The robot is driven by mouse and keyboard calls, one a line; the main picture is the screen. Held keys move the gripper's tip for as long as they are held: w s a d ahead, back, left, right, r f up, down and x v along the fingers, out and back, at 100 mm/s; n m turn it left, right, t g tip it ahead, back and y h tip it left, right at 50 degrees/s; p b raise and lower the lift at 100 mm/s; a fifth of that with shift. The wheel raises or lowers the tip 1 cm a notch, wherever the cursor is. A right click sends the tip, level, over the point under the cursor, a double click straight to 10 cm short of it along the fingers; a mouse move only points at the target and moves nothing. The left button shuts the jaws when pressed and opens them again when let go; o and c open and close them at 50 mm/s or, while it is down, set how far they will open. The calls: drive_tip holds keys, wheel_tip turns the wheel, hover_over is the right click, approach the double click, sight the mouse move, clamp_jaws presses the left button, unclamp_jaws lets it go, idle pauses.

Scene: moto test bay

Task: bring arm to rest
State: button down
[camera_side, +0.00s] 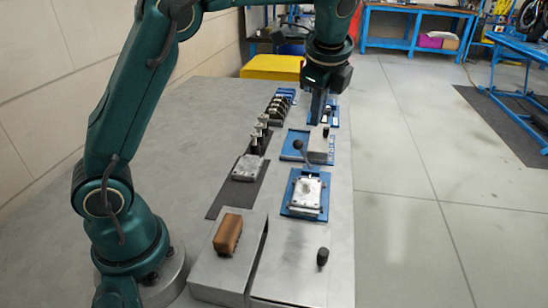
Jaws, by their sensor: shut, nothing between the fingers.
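My green arm rises from its round base at the left of the table and reaches over to the upper middle. My gripper (317,106) points down above the far part of the table, over the row of blue fixtures. Its fingers are together with nothing seen between them. The fingertips are close to a fixture with a grey block (321,148), and I cannot tell whether they touch anything.
Blue fixtures line the table's (190,120) right side, the nearest holding a metal part (306,192). A dark mat (232,199) bears another metal part (248,167). A brown block (228,235) sits on a grey box (222,270). A black knob (322,257) stands front right. A yellow box (272,67) is behind.

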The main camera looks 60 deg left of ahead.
drive_tip(key=s+d+r+n+t+h, duration=0.1)
drive_tip(key=s+r+n+t, duration=0.15)
drive_tip(key=s+r, duration=0.75)
drive_tip(key=s+d+f+n+h, duration=0.1)
drive_tip(key=s+f+n, duration=0.2)
drive_tip(key=f, duration=0.1)
drive_tip(key=s+d+f+n+h, duration=0.1)
drive_tip(key=s+f+n, duration=0.3)
drive_tip(key=s+d+f+n, duration=0.2)
drive_tip(key=s+f+n, duration=0.1)
drive_tip(key=s+f, duration=0.1)
drive_tip(key=shift+n+h, duration=0.25)
drive_tip(key=shift+h, duration=0.15)
drive_tip(key=shift+w+d+n, duration=0.1)
drive_tip(key=shift+w+n, duration=0.1)
drive_tip(key=shift+n, duration=0.3)
